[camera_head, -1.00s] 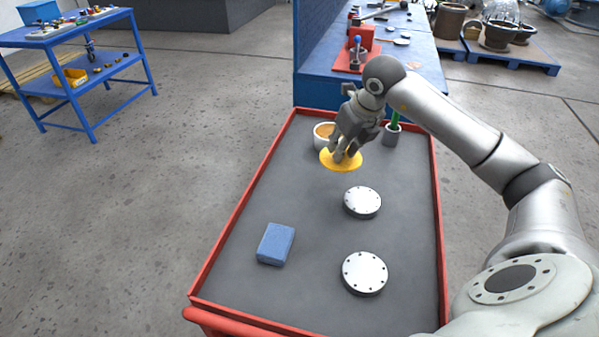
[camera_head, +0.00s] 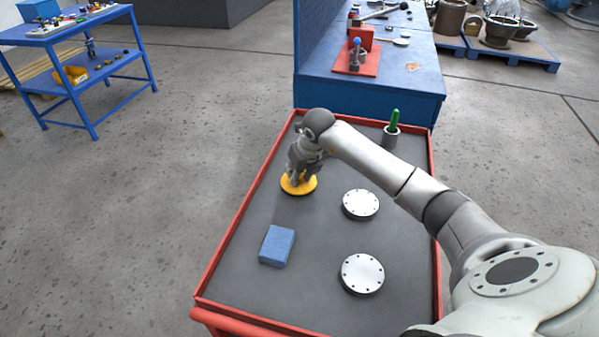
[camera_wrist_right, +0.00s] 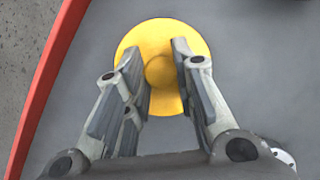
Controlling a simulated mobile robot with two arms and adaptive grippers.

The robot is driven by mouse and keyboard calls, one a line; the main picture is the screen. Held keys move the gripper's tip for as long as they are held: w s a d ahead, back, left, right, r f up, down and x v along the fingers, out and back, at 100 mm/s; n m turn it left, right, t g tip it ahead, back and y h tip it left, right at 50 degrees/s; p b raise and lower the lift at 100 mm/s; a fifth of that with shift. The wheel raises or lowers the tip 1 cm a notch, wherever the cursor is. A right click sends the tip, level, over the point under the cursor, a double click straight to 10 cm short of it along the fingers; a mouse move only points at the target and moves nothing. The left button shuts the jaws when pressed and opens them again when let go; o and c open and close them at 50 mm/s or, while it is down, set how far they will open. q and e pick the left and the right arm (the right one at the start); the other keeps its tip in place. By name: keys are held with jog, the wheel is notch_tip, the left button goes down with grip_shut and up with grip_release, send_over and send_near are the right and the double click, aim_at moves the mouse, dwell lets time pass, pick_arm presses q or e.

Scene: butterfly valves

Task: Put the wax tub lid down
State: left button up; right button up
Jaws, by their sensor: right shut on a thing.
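The yellow wax tub lid (camera_head: 299,186) is a round disc with a central knob. It lies flat, low over or on the grey top of the red-rimmed cart (camera_head: 252,188), near the left rim; I cannot tell whether it touches. My right gripper (camera_head: 301,176) points down and is shut on the lid's knob. In the right wrist view, the lid (camera_wrist_right: 190,45) shows between and beyond the fingers of the gripper (camera_wrist_right: 160,75). The wax tub is hidden behind my right arm. My left gripper is out of view.
Two round metal flanges (camera_head: 361,204) (camera_head: 362,273) lie right of the lid. A blue block (camera_head: 277,245) lies nearer the front. A grey cup (camera_head: 390,138) with a green-handled thing stands at the back right. Bare cart top lies between the lid and block.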

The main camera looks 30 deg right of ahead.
jog(key=shift+f, duration=0.35)
jog(key=o, duration=0.8)
jog(key=shift+f, duration=0.1)
jog(key=b+v, duration=0.1)
jog(key=v, duration=1.1)
